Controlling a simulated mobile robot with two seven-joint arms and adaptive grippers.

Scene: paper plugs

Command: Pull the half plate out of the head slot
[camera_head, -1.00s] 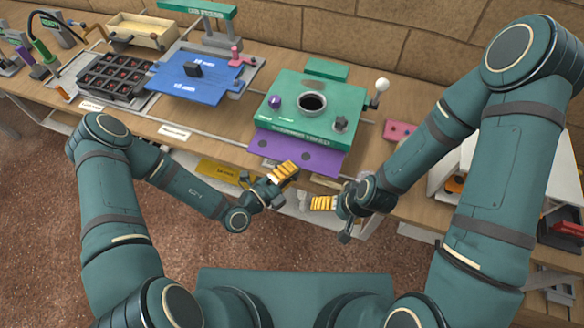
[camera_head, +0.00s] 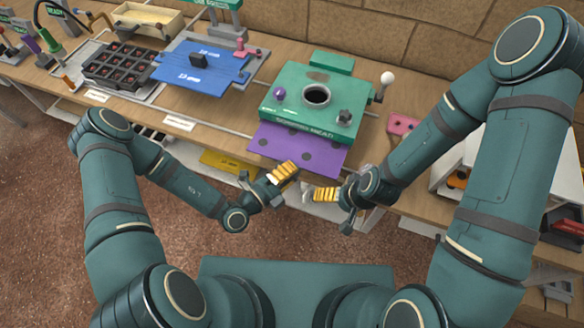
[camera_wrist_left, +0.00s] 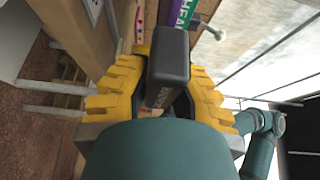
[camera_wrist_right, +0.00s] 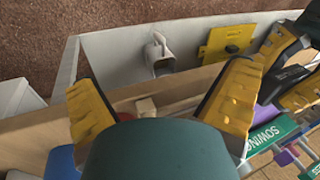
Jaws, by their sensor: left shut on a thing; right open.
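The purple half plate (camera_head: 295,153) sticks out of the front of the green head unit (camera_head: 310,128), towards me. Its back part is hidden inside the unit. My left gripper (camera_head: 283,172) is at the plate's front edge. In the left wrist view, its yellow fingers (camera_wrist_left: 160,90) are shut on a dark grey handle (camera_wrist_left: 168,70). The joint between handle and plate is not clearly visible. My right gripper (camera_head: 326,194) is open and empty, in front of the plate and to the right of the left one. Its spread fingers show in the right wrist view (camera_wrist_right: 160,100).
A blue plate with a dark knob (camera_head: 195,72) and a dark gridded tray (camera_head: 117,65) stand left on the wooden bench. A white-knobbed lever (camera_head: 385,80) is at the unit's right. A pink block (camera_head: 402,124) lies farther right. Open floor (camera_head: 80,215) lies in front.

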